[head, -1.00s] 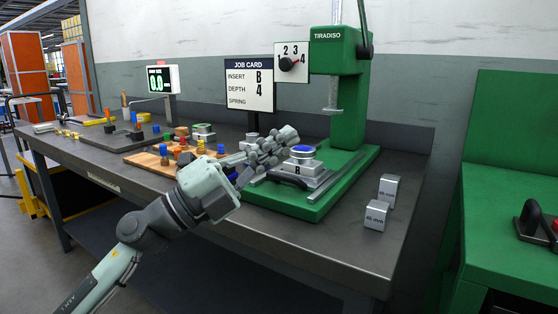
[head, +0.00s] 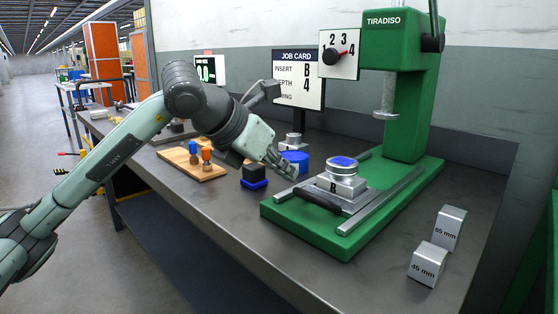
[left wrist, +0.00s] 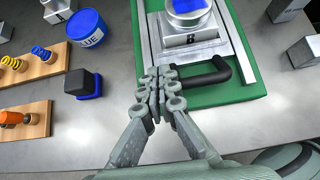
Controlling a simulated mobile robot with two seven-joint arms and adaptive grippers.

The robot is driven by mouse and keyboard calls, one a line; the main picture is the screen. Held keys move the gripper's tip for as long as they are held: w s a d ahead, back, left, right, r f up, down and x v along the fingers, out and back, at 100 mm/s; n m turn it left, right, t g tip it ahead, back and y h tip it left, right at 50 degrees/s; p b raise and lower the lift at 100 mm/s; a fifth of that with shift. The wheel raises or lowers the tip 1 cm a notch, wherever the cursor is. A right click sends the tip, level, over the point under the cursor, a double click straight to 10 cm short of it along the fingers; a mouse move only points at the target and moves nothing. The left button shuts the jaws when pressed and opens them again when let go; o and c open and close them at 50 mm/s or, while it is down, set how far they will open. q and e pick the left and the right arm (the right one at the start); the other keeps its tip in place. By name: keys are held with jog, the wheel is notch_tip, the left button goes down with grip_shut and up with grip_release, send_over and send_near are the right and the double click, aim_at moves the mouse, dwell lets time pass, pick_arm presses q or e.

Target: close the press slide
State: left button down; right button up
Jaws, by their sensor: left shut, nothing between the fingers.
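The press (head: 400,110) is green, with a silver ram (head: 387,98) hanging from its head. Its slide (head: 336,196) is a metal plate marked B, at the front end of the rails on the green base and forward of the ram. A silver die with a blue top (head: 342,164) sits on it. The slide's black handle (head: 318,203) faces the front edge. My left gripper (head: 288,172) is shut and empty, just left of the slide. In the left wrist view its fingertips (left wrist: 157,82) are by the handle's (left wrist: 212,76) left end; contact is unclear. My right gripper is not in view.
Two metal blocks, 65 mm (head: 449,228) and 45 mm (head: 427,263), stand right of the press. A blue tub (head: 295,160), a black block on blue (head: 254,176) and a wooden spring board (head: 190,163) lie left. The job card (head: 298,80) stands behind. The front bench strip is clear.

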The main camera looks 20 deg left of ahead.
aim_at(308, 187)
pick_arm(q)
jog(key=x, duration=0.4)
jog(key=shift+w+d+f, duration=0.15)
jog(key=shift+w+f, duration=0.15)
jog(key=shift+w, duration=0.05)
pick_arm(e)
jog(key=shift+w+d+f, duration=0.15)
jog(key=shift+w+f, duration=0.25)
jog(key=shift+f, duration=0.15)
pick_arm(q)
jog(key=shift+w, duration=0.1)
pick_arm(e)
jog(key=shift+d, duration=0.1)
